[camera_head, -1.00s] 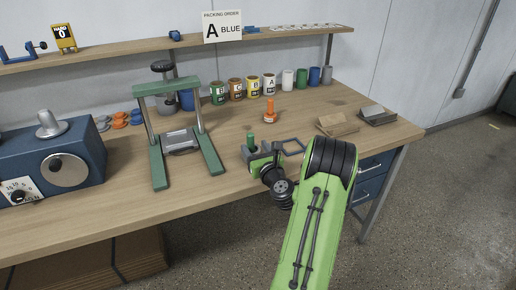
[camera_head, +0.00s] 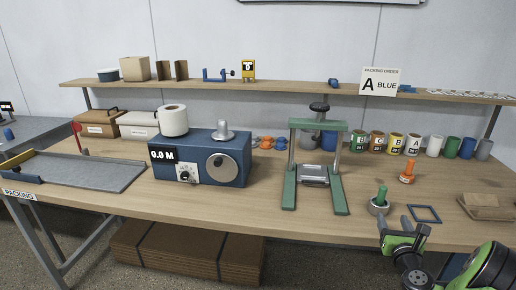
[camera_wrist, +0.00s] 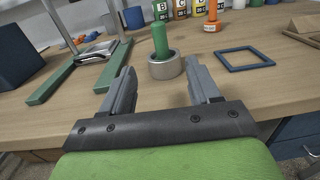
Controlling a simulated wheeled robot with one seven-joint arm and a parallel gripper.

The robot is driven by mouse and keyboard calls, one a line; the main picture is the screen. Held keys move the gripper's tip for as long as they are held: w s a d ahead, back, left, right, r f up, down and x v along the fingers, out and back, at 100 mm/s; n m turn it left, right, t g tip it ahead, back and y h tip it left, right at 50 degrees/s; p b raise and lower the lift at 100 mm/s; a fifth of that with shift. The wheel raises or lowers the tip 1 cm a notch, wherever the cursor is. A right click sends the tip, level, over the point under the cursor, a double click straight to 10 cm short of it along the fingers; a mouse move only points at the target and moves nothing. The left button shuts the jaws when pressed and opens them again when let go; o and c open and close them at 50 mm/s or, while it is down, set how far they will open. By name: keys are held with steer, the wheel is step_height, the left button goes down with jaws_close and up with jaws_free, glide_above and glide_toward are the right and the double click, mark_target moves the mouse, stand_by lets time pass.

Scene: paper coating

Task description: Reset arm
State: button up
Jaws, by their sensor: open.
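My gripper (camera_wrist: 158,92) is open and empty in the wrist view, its two grey fingers spread at the table's front edge. A green-handled stamp in a round grey base (camera_wrist: 166,67) stands beyond the fingertips, apart from them. In the head view my gripper (camera_head: 392,225) is at the lower right, just in front of the same green-handled piece (camera_head: 379,206). My green arm comes in from the bottom right corner.
The workbench (camera_head: 250,218) holds a green press frame (camera_head: 314,172), a blue meter box (camera_head: 205,160), a blue square frame (camera_head: 424,213), an orange-handled piece (camera_head: 407,172) and a row of cans (camera_head: 395,144). A shelf (camera_head: 280,87) runs behind.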

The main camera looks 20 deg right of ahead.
steer(key=w+a+r+n+y, duration=0.4)
steer(key=w+a+n+y, duration=0.2)
steer(key=a+n, duration=0.4)
steer(key=s+a+r+n+g+y, duration=0.2)
steer(key=a+n+g+y, duration=0.25)
steer(key=a+n, duration=1.45)
steer(key=s+a+r+n+g+h, duration=0.1)
steer(key=s+a+n+g, duration=0.35)
steer(key=s, duration=0.75)
steer(key=s+a+n+g+h, duration=0.1)
steer(key=s+a+n, duration=0.6)
steer(key=s, duration=0.6)
step_height(320, 180, up, 14)
steer(key=n+p, duration=0.1)
steer(key=p, duration=1.2)
steer(key=shift+w+d+f, duration=0.25)
steer(key=shift+w+d, duration=0.05)
steer(key=shift+d, duration=0.1)
